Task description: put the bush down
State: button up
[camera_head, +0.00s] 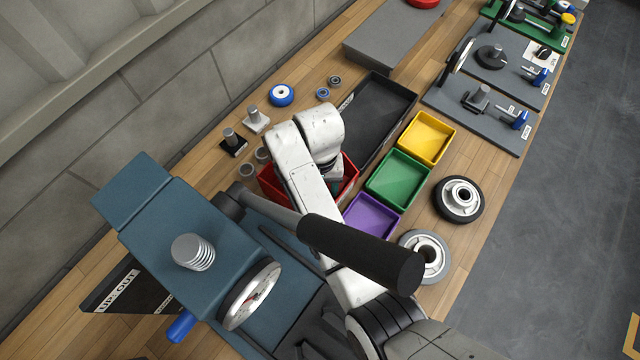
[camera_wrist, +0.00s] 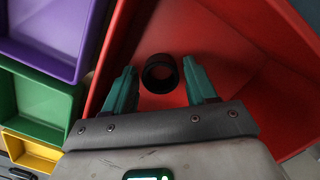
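The bush (camera_wrist: 160,73) is a short dark ring in the wrist view. It is inside the red bin (camera_wrist: 245,25), between the two teal fingers of my gripper (camera_wrist: 160,78). A narrow gap shows on each side of the ring, so my gripper looks open around it. Whether the ring rests fully on the bin floor is hard to tell. In the head view the red bin (camera_head: 351,181) is partly covered by my arm, and the bush is hidden there.
Purple (camera_head: 371,216), green (camera_head: 398,180) and yellow (camera_head: 427,138) bins stand right of the red one. A black tray (camera_head: 385,105) lies behind. Wheels (camera_head: 459,199) stand at the bench's right edge. A blue chassis (camera_head: 185,225) fills the left front.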

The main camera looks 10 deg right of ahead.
jog(key=shift+o, duration=0.7)
jog(key=shift+r, duration=0.1)
notch_tip(320, 180, up, 12)
jog(key=w+p, duration=0.1)
jog(key=p, duration=0.3)
jog(key=shift+w, duration=0.2)
